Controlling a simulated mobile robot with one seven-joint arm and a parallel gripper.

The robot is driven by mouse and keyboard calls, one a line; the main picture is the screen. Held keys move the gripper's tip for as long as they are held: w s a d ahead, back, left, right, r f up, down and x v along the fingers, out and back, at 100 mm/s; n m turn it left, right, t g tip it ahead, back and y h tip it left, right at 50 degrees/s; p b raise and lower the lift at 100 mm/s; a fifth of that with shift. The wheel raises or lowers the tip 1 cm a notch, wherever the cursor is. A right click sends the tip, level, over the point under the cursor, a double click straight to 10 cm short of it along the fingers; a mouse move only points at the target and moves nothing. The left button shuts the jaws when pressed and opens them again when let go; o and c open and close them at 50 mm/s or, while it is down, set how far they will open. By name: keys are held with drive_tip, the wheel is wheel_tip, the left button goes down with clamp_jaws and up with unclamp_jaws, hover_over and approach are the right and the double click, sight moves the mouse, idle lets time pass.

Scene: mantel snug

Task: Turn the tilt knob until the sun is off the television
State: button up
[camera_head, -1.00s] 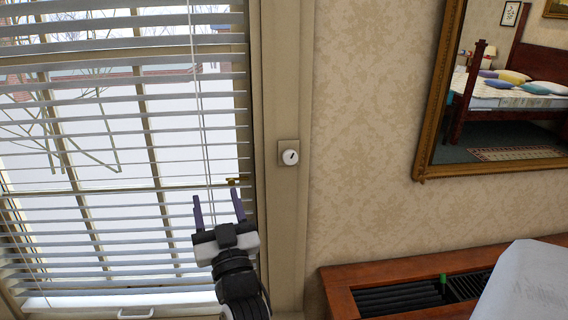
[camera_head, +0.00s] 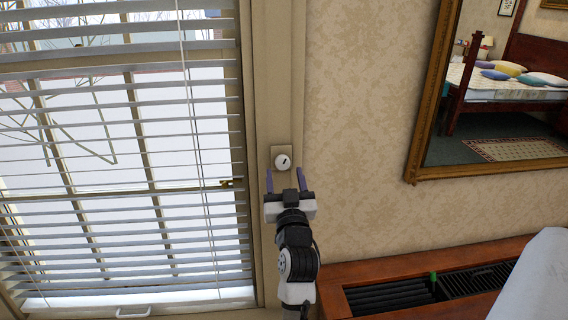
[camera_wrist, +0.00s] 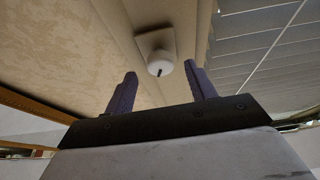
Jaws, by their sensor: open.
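The tilt knob (camera_head: 282,161) is a round white knob with a dark mark, on a beige plate (camera_head: 276,150) on the window frame's right side. The mark slants up to the right in the head view. My gripper (camera_head: 284,178) is open and empty, its two purple fingers pointing up just below the knob. In the wrist view the knob (camera_wrist: 161,63) appears beyond and between the fingertips of my gripper (camera_wrist: 160,80), apart from them. The blinds (camera_head: 110,150) have their slats partly open, with bright outdoors showing through. No television is in view.
A gold-framed mirror (camera_head: 412,150) hangs to the right, reflecting a bed with cushions. Below it is a reddish wooden cabinet top (camera_head: 333,281) with dark grilles and a pale cloth (camera_head: 532,285). Blind cords (camera_head: 190,110) hang left of the knob. The wallpapered wall between is clear.

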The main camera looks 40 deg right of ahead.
drive_tip(key=shift+x, duration=1.2)
drive_tip(key=c, duration=1)
drive_tip(key=shift+o, duration=0.2)
drive_tip(key=shift+w+a+r+m+g+h+p, duration=0.15)
drive_tip(key=shift+m+g+h+p, duration=0.15)
drive_tip(key=shift+m+p, duration=0.45)
drive_tip(key=shift+m+h+p, duration=0.3)
drive_tip(key=shift+m+p, duration=0.1)
drive_tip(key=shift+m, duration=0.35)
drive_tip(key=o, duration=1)
drive_tip(key=shift+c, duration=0.2)
drive_tip(key=shift+f, duration=0.25)
